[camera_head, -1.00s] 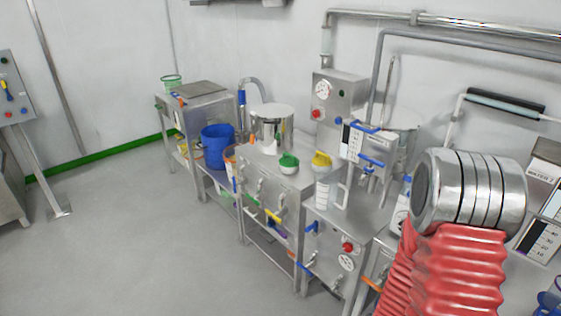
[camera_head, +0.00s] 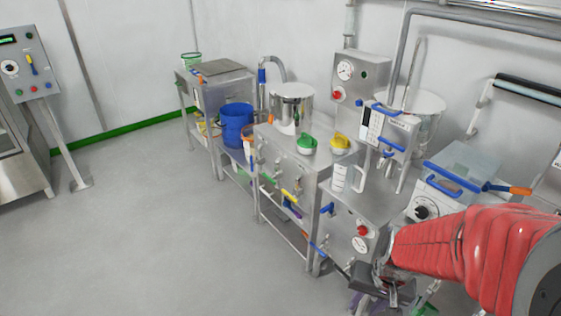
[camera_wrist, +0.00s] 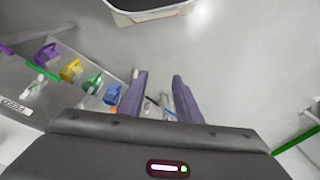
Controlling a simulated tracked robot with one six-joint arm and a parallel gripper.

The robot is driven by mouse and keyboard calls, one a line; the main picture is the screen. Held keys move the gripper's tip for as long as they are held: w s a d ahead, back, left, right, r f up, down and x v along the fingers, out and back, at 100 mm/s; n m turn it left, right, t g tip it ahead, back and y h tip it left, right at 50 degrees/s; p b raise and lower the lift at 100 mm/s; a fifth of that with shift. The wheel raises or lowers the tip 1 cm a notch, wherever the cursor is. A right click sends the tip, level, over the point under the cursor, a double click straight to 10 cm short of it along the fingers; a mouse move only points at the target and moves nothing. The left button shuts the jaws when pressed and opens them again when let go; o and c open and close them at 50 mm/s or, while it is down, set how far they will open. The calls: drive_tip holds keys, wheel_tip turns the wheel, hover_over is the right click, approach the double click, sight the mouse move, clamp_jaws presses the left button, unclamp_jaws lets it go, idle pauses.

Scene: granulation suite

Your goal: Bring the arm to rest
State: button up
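My arm in its red ribbed sleeve comes in from the right edge of the head view and points left, low over the front of the bench equipment. My gripper (camera_head: 372,300) is at its end near the bottom edge, partly cut off and small there. In the wrist view, my gripper (camera_wrist: 159,78) shows two purple fingers standing well apart. Nothing is held between them; grey floor shows through the gap, with small blurred objects lower down.
A blue bucket (camera_head: 237,125) is farther back. The wrist view shows coloured valves (camera_wrist: 72,70) and a dark-topped bin (camera_wrist: 150,14). Floor at left is clear.

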drive_tip(key=s+a+r+n+t, duration=0.2)
drive_tip(key=r, duration=0.8)
drive_tip(key=s+a+r+n+t, duration=0.1)
drive_tip(key=s+a+r+t, duration=0.1)
drive_tip(key=r, duration=0.9)
drive_tip(key=shift+s+a+n+h, duration=0.25)
drive_tip(key=shift+s+n+h, duration=0.1)
drive_tip(key=shift+n+h, duration=0.05)
drive_tip(key=shift+d+f, duration=0.1)
drive_tip(key=shift+d, duration=0.05)
